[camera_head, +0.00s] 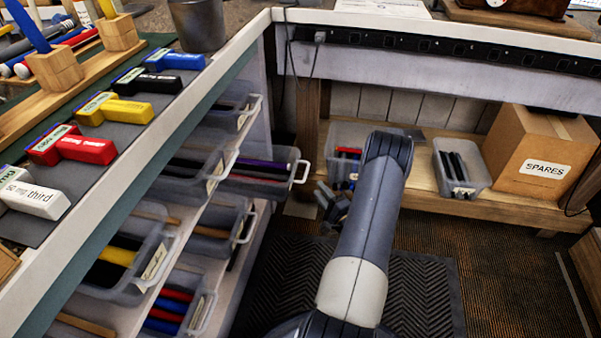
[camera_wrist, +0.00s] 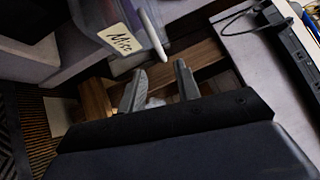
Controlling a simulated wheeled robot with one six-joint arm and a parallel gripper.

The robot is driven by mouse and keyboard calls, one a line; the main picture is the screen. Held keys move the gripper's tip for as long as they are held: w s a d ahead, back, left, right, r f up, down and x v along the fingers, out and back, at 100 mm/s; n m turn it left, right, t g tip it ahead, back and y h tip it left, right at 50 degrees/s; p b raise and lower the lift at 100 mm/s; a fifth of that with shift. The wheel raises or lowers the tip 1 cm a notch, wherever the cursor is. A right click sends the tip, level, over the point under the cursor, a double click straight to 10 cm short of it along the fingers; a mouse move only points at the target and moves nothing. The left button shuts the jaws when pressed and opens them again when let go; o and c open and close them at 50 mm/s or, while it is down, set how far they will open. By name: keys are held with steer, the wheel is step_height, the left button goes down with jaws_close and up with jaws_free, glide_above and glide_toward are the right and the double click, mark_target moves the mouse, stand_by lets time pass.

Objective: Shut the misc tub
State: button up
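The misc tub (camera_head: 262,184) is a clear drawer tub in the rack on the left, sticking out to the right of the rack's front with dark and purple grips inside. Its pale handle (camera_head: 300,173) faces right. In the wrist view its label reading "Misc" (camera_wrist: 122,40) and the handle (camera_wrist: 152,35) show at the top. My gripper (camera_wrist: 161,82) is open, with an empty gap between its two fingers. The handle's end lies just above the fingertips in that view; contact cannot be told. In the head view my gripper (camera_head: 332,203) is partly hidden by my arm, right of and below the tub.
Several other tubs (camera_head: 130,255) sit in the rack below and nearer. A low wooden shelf (camera_head: 420,178) at the back holds a tub of grips (camera_head: 460,172) and a SPARES box (camera_head: 541,155). A cable (camera_wrist: 240,20) hangs beyond the tub. Open floor (camera_head: 490,270) lies at right.

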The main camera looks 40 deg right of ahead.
mark_target(306, 172)
steer(key=w, duration=0.3)
steer(key=w+b, duration=0.1)
steer(key=w, duration=0.2)
steer(key=w+r, duration=0.1)
steer(key=w, duration=0.2)
steer(key=shift+d+r, duration=0.1)
steer(key=shift+d, duration=0.25)
steer(key=shift+c, duration=0.2)
jaws_close()
